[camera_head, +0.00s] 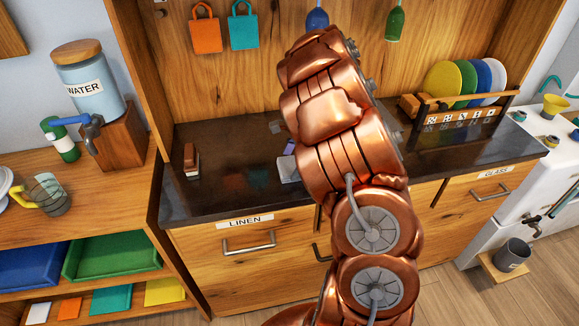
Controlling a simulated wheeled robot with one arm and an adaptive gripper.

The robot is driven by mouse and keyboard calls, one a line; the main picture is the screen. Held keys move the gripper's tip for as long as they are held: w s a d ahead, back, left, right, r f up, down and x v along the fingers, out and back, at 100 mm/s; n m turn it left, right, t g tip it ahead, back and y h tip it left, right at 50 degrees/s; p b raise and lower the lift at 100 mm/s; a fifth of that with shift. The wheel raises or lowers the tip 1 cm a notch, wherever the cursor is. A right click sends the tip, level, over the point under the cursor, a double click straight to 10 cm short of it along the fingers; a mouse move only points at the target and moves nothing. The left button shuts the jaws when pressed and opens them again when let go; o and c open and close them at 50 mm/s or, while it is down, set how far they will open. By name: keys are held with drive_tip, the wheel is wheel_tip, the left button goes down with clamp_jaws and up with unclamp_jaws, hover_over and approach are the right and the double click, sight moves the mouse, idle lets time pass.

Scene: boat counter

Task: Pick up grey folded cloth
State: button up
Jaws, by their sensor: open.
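A pale grey flat item (287,169) lies on the dark counter, just left of my copper arm. It may be the grey folded cloth, but my arm covers most of it, so I cannot be sure. A small purple patch (290,147) shows right behind it, also cut off by the arm. My arm rises through the middle of the view and hides its own end. My gripper is not visible, so its place relative to the cloth cannot be seen.
A rack (460,104) with coloured plates stands at the right. A drawer marked LINEN (248,243) is below. A water dispenser (90,85) stands left.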

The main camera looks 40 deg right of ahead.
sight(286, 165)
drive_tip(key=shift+c, duration=0.4)
drive_tip(key=c, duration=0.7)
drive_tip(key=shift+r, duration=0.1)
drive_tip(key=shift+w+r+b, duration=0.1)
drive_tip(key=shift+r+b, duration=0.65)
drive_tip(key=shift+r, duration=0.95)
drive_tip(key=s+r+b, duration=0.1)
drive_tip(key=s+b, duration=0.3)
drive_tip(key=s, duration=1.2)
drive_tip(key=shift+r+b, duration=0.2)
drive_tip(key=shift+b, duration=0.1)
drive_tip(key=shift+s, duration=0.1)
